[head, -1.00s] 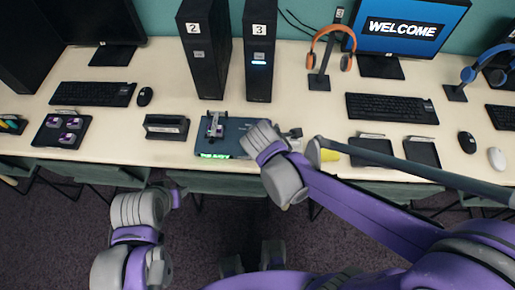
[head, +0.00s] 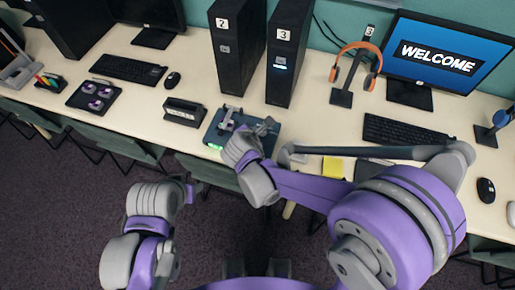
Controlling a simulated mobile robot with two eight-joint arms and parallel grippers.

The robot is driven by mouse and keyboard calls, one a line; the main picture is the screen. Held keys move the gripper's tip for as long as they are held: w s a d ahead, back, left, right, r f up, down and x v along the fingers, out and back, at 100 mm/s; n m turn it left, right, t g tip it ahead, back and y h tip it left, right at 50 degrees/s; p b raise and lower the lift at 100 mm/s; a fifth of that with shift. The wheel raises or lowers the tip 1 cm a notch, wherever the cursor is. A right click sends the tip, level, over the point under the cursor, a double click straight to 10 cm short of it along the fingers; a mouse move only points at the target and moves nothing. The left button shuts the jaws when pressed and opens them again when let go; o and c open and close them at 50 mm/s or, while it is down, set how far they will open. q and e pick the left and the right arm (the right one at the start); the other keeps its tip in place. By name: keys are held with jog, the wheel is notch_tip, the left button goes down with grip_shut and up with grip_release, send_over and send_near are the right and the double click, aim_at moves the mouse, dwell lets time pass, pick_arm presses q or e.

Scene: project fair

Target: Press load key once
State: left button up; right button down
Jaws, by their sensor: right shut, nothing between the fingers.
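A dark blue-grey panel device (head: 210,136) lies at the front of the table, below the black towers. A small grey and purple mechanism (head: 228,118) stands on it, and a green lit patch (head: 215,147) glows at its front edge. My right gripper (head: 266,127) is over the right part of this device, shut and empty; I cannot tell whether it touches. My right wrist hides part of the device, and I cannot make out a load key. My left gripper (head: 192,190) hangs low in front of the table, apart from everything; its fingers are too unclear to judge.
Black towers marked 2 (head: 238,50) and 3 (head: 287,55) stand behind the device. A dark box (head: 184,112) sits left of it, and a yellow pad (head: 333,167) lies to its right. Orange headphones (head: 345,75) hang on a stand.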

jog(key=shift+f, duration=0.1)
notch_tip(320, 180, down, 8)
jog(key=b, duration=0.4)
jog(key=shift+r+b, duration=0.2)
jog(key=shift+b, duration=0.2)
pick_arm(q)
notch_tip(320, 180, down, 7)
jog(key=s+b, duration=0.1)
jog(key=s, duration=0.1)
pick_arm(e)
jog(key=shift+f, duration=0.55)
pick_arm(q)
jog(key=shift+f+g, duration=0.1)
jog(key=shift+g, duration=0.2)
pick_arm(e)
jog(key=shift+f, duration=0.1)
dwell(0.4)
pick_arm(q)
jog(key=shift+f+b, duration=0.4)
jog(key=shift+b, duration=0.05)
pick_arm(e)
jog(key=shift+f, duration=0.3)
